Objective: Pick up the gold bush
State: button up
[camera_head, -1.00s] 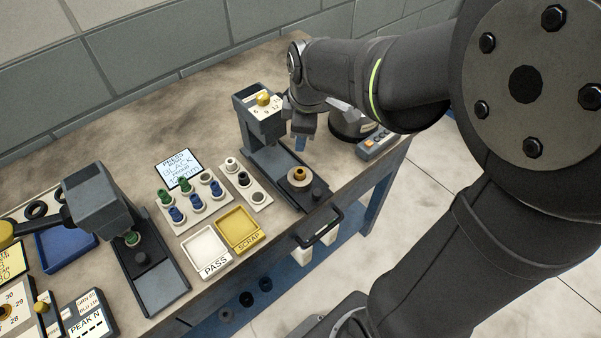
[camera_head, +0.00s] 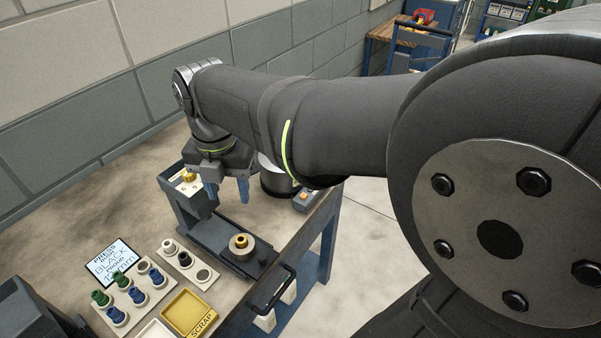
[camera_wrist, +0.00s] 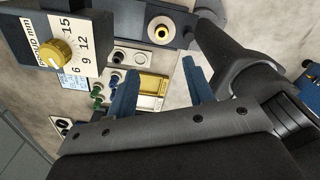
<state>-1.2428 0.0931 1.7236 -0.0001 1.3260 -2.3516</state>
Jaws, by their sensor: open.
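The gold bush (camera_head: 240,242) sits upright on a round pale disc on the dark sliding base of a small press. In the wrist view the gold bush (camera_wrist: 161,32) shows as a gold ring near the top, beyond the fingertips. My gripper (camera_head: 228,193) is open and empty, its two blue fingers pointing down above and behind the bush, beside the press head. In the wrist view my gripper (camera_wrist: 160,75) has its fingers well apart with nothing between them. The gripper and the bush are apart.
The press head (camera_head: 190,185) with a gold knob stands close left of my fingers. A rack of green and blue bushes (camera_head: 128,290), a small pale rack (camera_head: 190,262) and a yellow SCRAP tray (camera_head: 188,312) lie in front. A dark handle (camera_head: 272,290) edges the table.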

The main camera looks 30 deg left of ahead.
send_over(241, 239)
notch_tip(241, 239, down, 9)
jog(key=shift+a+f, duration=0.1)
jog(key=shift+a, duration=0.05)
jog(key=shift+f, duration=2.65)
jog(key=shift+c, duration=0.5)
grip_shut()
